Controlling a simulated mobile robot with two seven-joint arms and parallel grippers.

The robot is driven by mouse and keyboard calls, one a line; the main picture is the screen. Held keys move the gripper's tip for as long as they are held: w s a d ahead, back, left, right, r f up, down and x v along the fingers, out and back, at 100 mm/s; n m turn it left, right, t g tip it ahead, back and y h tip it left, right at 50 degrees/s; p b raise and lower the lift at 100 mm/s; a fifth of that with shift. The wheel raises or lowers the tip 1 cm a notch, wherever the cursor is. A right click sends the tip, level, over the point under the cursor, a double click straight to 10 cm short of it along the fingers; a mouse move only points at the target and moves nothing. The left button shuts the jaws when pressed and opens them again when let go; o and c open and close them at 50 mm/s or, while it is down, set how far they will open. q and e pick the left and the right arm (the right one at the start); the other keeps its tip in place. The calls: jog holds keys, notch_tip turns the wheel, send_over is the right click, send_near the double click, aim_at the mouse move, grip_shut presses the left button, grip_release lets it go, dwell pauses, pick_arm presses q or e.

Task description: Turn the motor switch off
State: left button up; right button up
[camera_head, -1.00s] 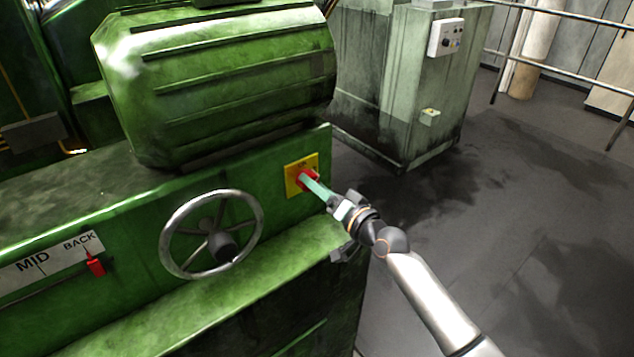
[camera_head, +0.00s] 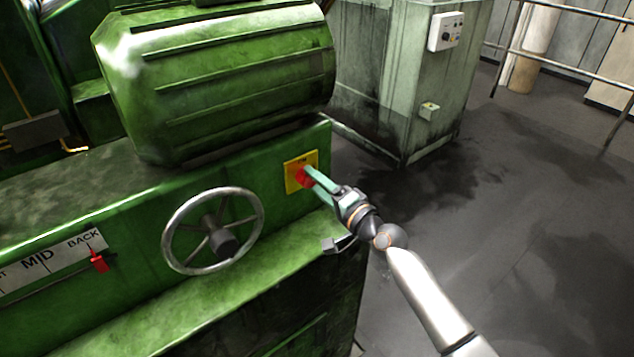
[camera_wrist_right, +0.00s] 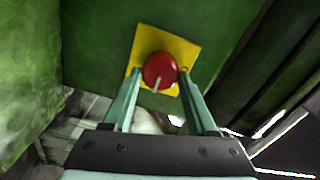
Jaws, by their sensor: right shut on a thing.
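The motor switch is a round red knob (camera_head: 301,177) on a yellow plate (camera_head: 292,163) at the right end of the green machine's front face. My right gripper (camera_head: 308,178) is at the switch, its pale green fingers shut on the knob. In the right wrist view the red knob (camera_wrist_right: 159,71) sits between the two fingertips, in front of the yellow plate (camera_wrist_right: 183,50), which looks tilted there. A pale mark shows on the knob's lower edge. The lettering on the plate is too small to read. My left gripper is out of view.
A spoked handwheel (camera_head: 212,231) stands out from the machine left of the switch. A red slider pointer (camera_head: 99,261) is near "BACK" on a white scale. A ledge (camera_head: 200,320) runs below. A grey-green cabinet (camera_head: 400,80) stands behind; the floor at right is clear.

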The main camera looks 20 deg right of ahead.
dwell(0.3)
jog(key=o, duration=1.4)
jog(key=shift+c, duration=0.2)
jog(key=shift+s, duration=0.1)
jog(key=v, duration=1.2)
jog(key=shift+s+b, duration=0.15)
jog(key=shift+b, duration=0.25)
jog(key=s+a+f+n+g+h, duration=0.2)
jog(key=s+f+n, duration=0.4)
jog(key=s+f, duration=0.5)
jog(key=s+a+f+n+g+h, duration=0.1)
jog(key=s+a+f+n+g, duration=0.3)
jog(key=f, duration=1.1)
jog(key=s+n+g, duration=0.1)
jog(key=s+n, duration=0.2)
jog(key=s, duration=0.3)
jog(key=shift+s+f+g+h, duration=0.3)
jog(key=shift+s+f+h, duration=0.05)
jog(key=shift+f+h, duration=0.05)
